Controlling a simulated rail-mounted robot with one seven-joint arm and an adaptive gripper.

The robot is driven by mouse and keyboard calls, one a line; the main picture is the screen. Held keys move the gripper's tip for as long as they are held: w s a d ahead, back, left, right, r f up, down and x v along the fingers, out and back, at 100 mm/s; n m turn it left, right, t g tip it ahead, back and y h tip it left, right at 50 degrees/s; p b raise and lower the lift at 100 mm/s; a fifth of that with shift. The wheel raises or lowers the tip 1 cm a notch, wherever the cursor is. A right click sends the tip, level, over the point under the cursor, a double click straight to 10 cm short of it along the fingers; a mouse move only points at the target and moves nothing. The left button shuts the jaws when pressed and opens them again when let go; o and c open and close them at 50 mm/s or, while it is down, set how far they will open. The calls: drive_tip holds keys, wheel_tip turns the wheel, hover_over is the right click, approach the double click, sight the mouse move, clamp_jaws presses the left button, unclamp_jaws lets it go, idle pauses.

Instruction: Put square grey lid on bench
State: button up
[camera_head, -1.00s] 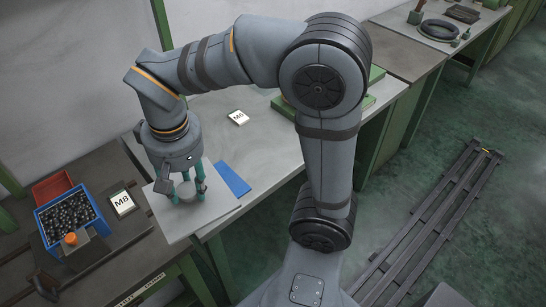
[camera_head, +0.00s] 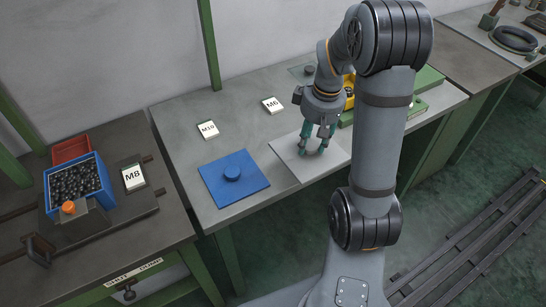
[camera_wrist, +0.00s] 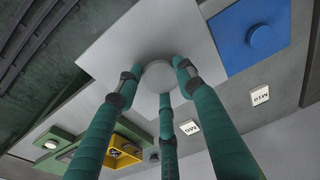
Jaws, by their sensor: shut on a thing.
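The square grey lid (camera_head: 296,163) is a flat light plate with a round knob in its middle. My gripper (camera_head: 318,150) is shut on that knob, and the plate lies flat below the fingers. In the wrist view the three green fingers close around the knob (camera_wrist: 157,76) of the lid (camera_wrist: 118,42). The lid is over the front part of the grey bench (camera_head: 228,125); I cannot tell whether it touches the top. A square blue lid (camera_head: 250,183) with its own knob lies on the bench just left of it.
Cards marked M6 (camera_head: 272,105) and M16 (camera_head: 207,130) lie behind the lids. A yellow part (camera_head: 349,92) and green blocks (camera_head: 428,80) stand at the right. A blue bin of dark pieces (camera_head: 77,186) and an M8 card (camera_head: 133,177) are on the left bench.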

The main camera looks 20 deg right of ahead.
sight(283, 144)
drive_tip(key=w+a+f+p, duration=0.1)
drive_tip(key=w+f, duration=0.1)
drive_tip(key=w, duration=0.1)
drive_tip(key=w+a+f, duration=0.1)
drive_tip(key=w+f, duration=0.1)
drive_tip(key=w, duration=0.1)
drive_tip(key=w+a+f+p, duration=0.1)
drive_tip(key=w+a+f, duration=0.1)
drive_tip(key=w, duration=0.1)
drive_tip(key=shift+w+f+p, duration=0.1)
drive_tip(key=shift+w+p, duration=0.25)
wheel_tip(283, 144, down, 3)
drive_tip(key=shift+f+p, duration=0.1)
drive_tip(key=shift+p, duration=0.35)
drive_tip(key=shift+w+f, duration=0.1)
drive_tip(key=shift+f, duration=0.35)
drive_tip(key=shift+f, duration=0.2)
drive_tip(key=o, duration=1.3)
drive_tip(key=shift+r, duration=0.1)
drive_tip(key=shift+c, duration=0.2)
